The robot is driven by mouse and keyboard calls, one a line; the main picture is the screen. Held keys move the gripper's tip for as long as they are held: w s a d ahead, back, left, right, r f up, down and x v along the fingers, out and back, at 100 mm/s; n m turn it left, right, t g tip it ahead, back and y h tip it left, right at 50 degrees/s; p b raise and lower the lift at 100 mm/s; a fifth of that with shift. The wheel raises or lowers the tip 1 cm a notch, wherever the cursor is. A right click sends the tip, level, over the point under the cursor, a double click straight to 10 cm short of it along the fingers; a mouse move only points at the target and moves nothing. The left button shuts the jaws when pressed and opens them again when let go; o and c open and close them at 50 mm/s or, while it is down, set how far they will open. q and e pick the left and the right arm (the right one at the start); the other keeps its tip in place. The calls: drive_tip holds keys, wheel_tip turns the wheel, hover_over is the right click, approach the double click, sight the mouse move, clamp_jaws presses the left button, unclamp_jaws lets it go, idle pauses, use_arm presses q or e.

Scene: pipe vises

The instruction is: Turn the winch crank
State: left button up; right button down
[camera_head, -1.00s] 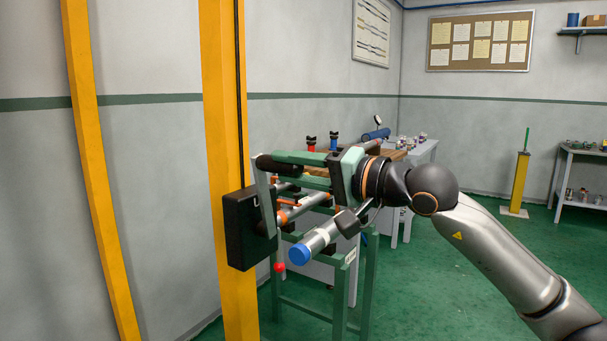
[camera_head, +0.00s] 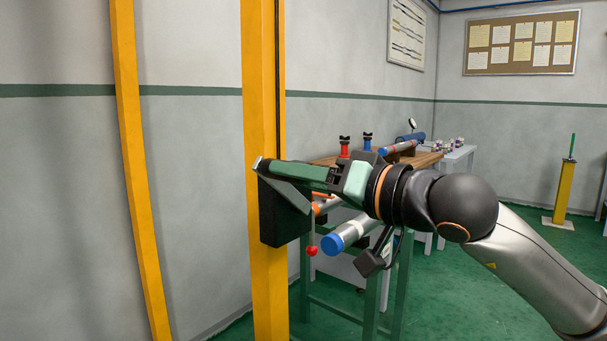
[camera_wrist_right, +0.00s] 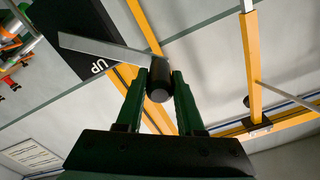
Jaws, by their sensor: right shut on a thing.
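The winch is a black box (camera_head: 283,217) fixed to a yellow post (camera_head: 265,110). In the right wrist view its box (camera_wrist_right: 72,35) carries an "UP" label, and a flat grey crank arm (camera_wrist_right: 100,48) runs from it to a dark round handle (camera_wrist_right: 159,80). My right gripper (camera_head: 280,169) is at the upper edge of the winch, its green fingers pointing left. In the right wrist view its fingers (camera_wrist_right: 159,84) are shut on the crank handle, one on each side. In the head view the fingers mostly hide the handle. My left gripper is out of view.
Behind my right arm stands a green-framed bench (camera_head: 372,285) with a blue-ended pipe (camera_head: 345,235) and a red ball-ended lever (camera_head: 312,250). A second yellow post (camera_head: 130,150) stands at left. Green floor (camera_head: 440,300) is open at right.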

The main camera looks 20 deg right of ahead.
drive_tip(key=shift+s+a+f+n, duration=0.3)
drive_tip(key=shift+a+f, duration=0.15)
drive_tip(key=shift+f, duration=0.15)
drive_tip(key=c, duration=0.9)
unclamp_jaws()
drive_tip(key=o, duration=0.4)
drive_tip(key=shift+d+r, duration=0.1)
drive_tip(key=shift+r, duration=0.05)
drive_tip(key=shift+w, duration=0.1)
drive_tip(key=shift+d, duration=0.1)
